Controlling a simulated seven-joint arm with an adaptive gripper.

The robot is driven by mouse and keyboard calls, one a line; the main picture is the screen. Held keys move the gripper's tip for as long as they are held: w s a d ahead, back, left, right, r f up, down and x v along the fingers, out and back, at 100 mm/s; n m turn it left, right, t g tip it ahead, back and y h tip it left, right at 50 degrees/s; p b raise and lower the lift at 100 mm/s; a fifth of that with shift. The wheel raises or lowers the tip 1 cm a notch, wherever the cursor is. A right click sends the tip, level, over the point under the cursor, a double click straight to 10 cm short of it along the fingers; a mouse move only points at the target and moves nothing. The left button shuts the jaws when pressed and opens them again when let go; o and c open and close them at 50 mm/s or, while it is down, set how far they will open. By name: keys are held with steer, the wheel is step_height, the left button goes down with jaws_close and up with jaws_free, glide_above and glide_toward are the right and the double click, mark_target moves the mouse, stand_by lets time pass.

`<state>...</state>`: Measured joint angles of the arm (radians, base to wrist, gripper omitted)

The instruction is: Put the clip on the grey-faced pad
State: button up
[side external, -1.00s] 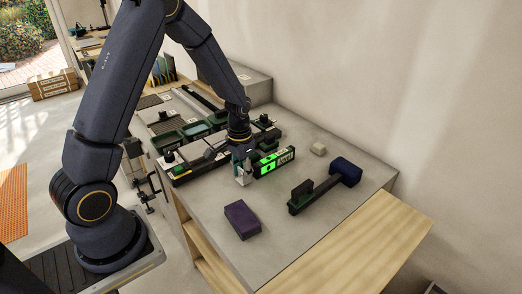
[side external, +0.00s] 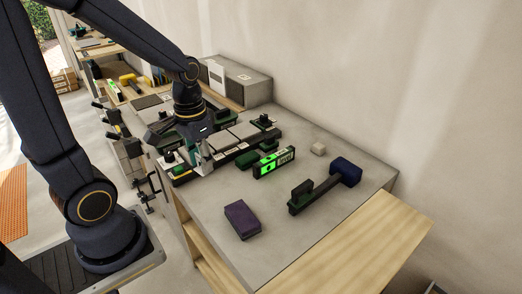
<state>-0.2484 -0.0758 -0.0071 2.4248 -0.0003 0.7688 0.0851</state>
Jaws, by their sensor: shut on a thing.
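My gripper (side external: 203,168) points down over the near left end of the row of grey tiles. It is shut on a small pale thing between its fingers, apparently the clip, mostly hidden by the fingers. I cannot tell whether it touches what lies below. A dark fixture with a yellow edge (side external: 181,179) is just left of the fingertips. I cannot surely single out the grey-faced pad at this size; the gripper hides part of that area.
Grey tiles (side external: 222,141) lie right of the gripper.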

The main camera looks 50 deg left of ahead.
steer(key=w+d, duration=0.3)
steer(key=m, duration=0.1)
glide_above(244, 214)
steer(key=a, duration=0.1)
steer(key=f, duration=0.2)
steer(key=shift+m, duration=0.4)
steer(key=f, duration=0.8)
steer(key=shift+d, duration=0.4)
steer(key=o, duration=0.8)
steer(key=shift+c, duration=0.2)
